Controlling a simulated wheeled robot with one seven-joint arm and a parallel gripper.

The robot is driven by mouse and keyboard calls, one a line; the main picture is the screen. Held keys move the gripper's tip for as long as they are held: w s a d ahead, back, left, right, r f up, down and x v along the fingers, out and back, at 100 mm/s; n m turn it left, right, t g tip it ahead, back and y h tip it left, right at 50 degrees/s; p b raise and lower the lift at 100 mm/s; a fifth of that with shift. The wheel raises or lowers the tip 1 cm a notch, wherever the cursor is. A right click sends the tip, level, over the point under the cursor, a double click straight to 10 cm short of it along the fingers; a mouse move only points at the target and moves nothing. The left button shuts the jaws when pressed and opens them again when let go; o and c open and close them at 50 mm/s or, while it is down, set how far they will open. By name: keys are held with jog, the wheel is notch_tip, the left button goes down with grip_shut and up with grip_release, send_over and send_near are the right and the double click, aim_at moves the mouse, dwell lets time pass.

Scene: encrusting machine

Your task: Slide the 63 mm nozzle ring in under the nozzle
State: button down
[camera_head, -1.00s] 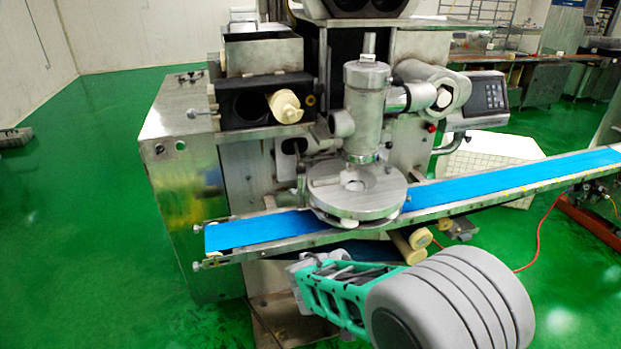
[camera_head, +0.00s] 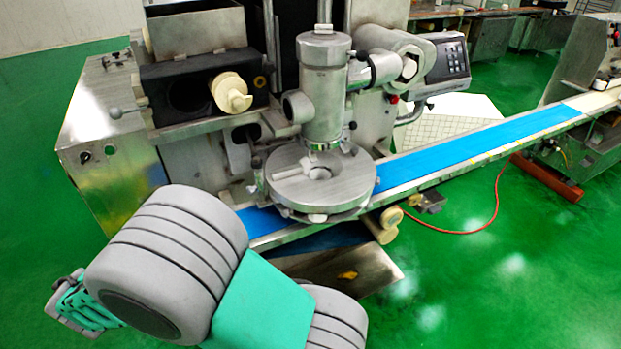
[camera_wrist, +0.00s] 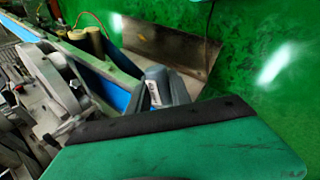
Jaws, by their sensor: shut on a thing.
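The nozzle (camera_head: 322,112) is an upright steel cylinder on the machine's front. Its lower end stands over a round steel plate (camera_head: 345,185) with a notched central opening. In the head view my gripper (camera_head: 62,285) is at the far left, partly hidden behind my grey arm link and left of the machine. In the wrist view my gripper (camera_wrist: 166,88) is shut on a small grey piece with a pale marked face, apparently the 63 mm nozzle ring (camera_wrist: 153,92). Most of it is hidden by the fingers and the green wrist housing. It is apart from the nozzle.
A blue conveyor belt (camera_head: 475,140) runs under the round plate to the upper right. A control panel (camera_head: 452,58) and a cream knob (camera_head: 231,92) stick out from the machine. Cream rollers (camera_head: 386,222) hang below the belt. Green floor in front is open.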

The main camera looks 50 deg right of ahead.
jog(key=s+d+r+m+g+p, duration=0.1)
jog(key=d+r, duration=0.2)
jog(key=d, duration=0.4)
jog(key=s+d+r+m+p, duration=0.1)
jog(key=d+r, duration=0.2)
jog(key=d, duration=0.4)
jog(key=s+d+r+m+g+p, duration=0.1)
jog(key=s+d+r, duration=0.5)
jog(key=s+d, duration=0.5)
jog(key=s+d+r+m+g+p, duration=0.1)
jog(key=s+d+r+m+p, duration=0.1)
jog(key=s+d+r, duration=0.65)
jog(key=w+d+f+b, duration=0.1)
jog(key=d+f, duration=0.3)
jog(key=f, duration=0.1)
jog(key=shift+w+d+y+b, duration=0.25)
jog(key=shift+y+b, duration=0.15)
jog(key=shift+a+p, duration=0.1)
jog(key=shift+p, duration=0.25)
jog(key=shift+f, duration=0.15)
jog(key=shift+w+d+p, duration=0.35)
jog(key=shift+w+d, duration=0.05)
jog(key=shift+w, duration=0.3)
jog(key=shift+w+d+p, duration=0.35)
jog(key=shift+w+p, duration=0.05)
jog(key=shift+w, duration=0.35)
jog(key=shift+w+d+p, duration=0.35)
jog(key=shift+w+d, duration=0.05)
jog(key=shift+w, duration=0.3)
